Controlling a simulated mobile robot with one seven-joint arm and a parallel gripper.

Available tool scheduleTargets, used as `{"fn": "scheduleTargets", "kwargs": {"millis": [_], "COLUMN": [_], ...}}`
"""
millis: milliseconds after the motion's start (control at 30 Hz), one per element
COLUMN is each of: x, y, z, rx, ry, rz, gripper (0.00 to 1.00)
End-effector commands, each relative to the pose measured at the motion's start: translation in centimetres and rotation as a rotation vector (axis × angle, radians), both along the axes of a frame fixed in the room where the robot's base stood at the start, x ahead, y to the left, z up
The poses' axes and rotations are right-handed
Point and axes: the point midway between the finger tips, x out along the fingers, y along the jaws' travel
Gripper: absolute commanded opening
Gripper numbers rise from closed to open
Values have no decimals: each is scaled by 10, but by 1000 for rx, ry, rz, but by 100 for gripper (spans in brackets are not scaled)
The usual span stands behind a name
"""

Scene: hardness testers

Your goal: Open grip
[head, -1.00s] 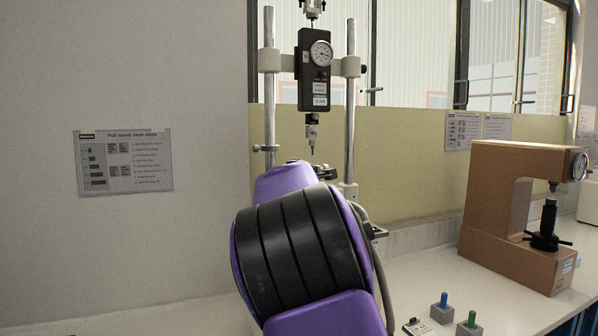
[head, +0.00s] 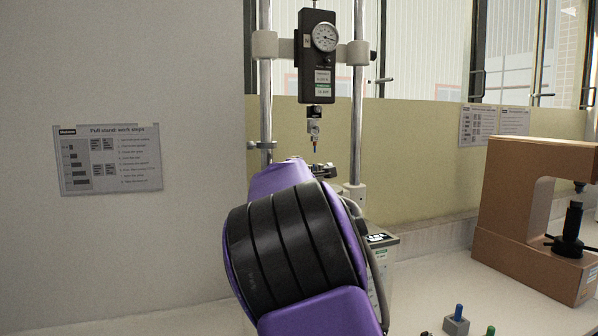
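A pull stand with two steel columns (head: 357,120) stands behind my purple and black arm. A black force gauge (head: 317,68) with a round dial hangs between the columns. A small grip (head: 314,130) with an orange-brown tip hangs below the gauge. Whether this grip is open or shut is too small to tell. A dark clamp-like part (head: 323,171) shows just past the top end of my arm, below the hanging grip. The lower part of the stand is hidden by my arm. My gripper's fingers cannot be made out.
A brown hardness tester (head: 515,215) stands on the white bench at right. A blue-topped peg in a grey block (head: 457,320) and a green-topped peg (head: 490,331) are at the front edge of view. A work-steps sheet (head: 108,158) hangs on the left wall.

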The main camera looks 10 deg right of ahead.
Motion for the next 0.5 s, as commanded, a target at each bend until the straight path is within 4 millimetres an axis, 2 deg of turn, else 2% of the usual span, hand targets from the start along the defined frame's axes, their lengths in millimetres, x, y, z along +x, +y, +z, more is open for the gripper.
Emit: {"fn": "scheduleTargets", "kwargs": {"millis": [367,500], "x": [0,0], "y": [1,1], "z": [-1,-1], "rx": [0,0], "ry": [0,0], "rz": [0,0], "gripper": [69,48]}}
